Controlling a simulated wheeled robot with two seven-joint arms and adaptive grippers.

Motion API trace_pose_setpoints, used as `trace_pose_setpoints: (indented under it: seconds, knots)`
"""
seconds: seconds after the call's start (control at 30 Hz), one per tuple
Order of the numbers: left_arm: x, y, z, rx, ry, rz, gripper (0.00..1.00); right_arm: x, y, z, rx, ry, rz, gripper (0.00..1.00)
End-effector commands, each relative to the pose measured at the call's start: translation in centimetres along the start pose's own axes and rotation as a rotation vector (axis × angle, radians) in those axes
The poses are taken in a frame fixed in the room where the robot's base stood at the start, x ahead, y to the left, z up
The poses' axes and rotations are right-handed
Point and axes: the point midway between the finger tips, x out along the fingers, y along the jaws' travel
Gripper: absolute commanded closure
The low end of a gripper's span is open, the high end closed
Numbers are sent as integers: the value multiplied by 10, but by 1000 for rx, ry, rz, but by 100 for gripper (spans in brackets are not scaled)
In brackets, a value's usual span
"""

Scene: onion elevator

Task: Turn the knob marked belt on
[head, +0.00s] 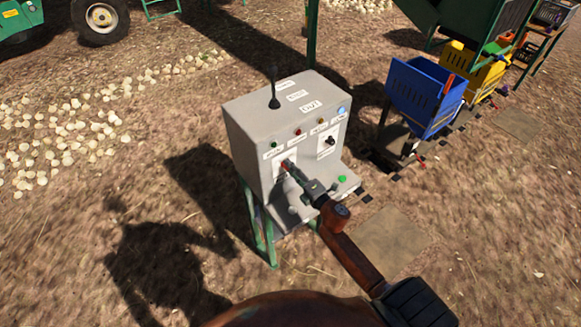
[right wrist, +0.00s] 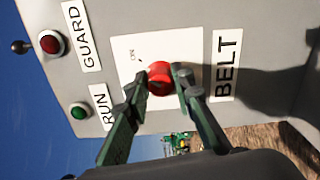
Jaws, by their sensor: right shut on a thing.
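The belt knob is a red round knob (right wrist: 160,73) on a white plate marked ON, beside a BELT label (right wrist: 227,65) in the right wrist view. In the head view it is small and partly hidden by my gripper at the front of the grey control box (head: 250,140). My right gripper (right wrist: 160,80) is shut on the red knob, one fingertip on each side of it. It also shows in the head view (head: 289,167), reaching the front panel from the lower right. The knob's exact angle is hard to tell. My left gripper is not in view.
A second, dark knob (head: 330,140) sits right of the red one. A black lever (head: 274,92) rises from the box top. A green button (head: 342,178) is on the lower ledge. A blue crate (head: 425,95) and yellow crate (head: 472,74) stand right; onions (head: 65,135) lie left.

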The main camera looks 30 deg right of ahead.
Motion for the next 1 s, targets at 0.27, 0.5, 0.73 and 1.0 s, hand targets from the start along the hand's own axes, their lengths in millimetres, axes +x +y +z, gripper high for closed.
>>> trace_pose_setpoints:
  seconds: [0.27, 0.5, 0.73, 1.0]
  knots:
    - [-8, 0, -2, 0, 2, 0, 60, 0, 0, 1, 129, -2, -1, 100]
    - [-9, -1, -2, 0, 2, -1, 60, 0, -1, 1, 171, -2, -1, 100]
    - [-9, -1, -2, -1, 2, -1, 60, 0, -1, 1, 177, -2, -1, 100]
    - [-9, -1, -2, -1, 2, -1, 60, 0, -1, 1, 176, -2, -1, 72]
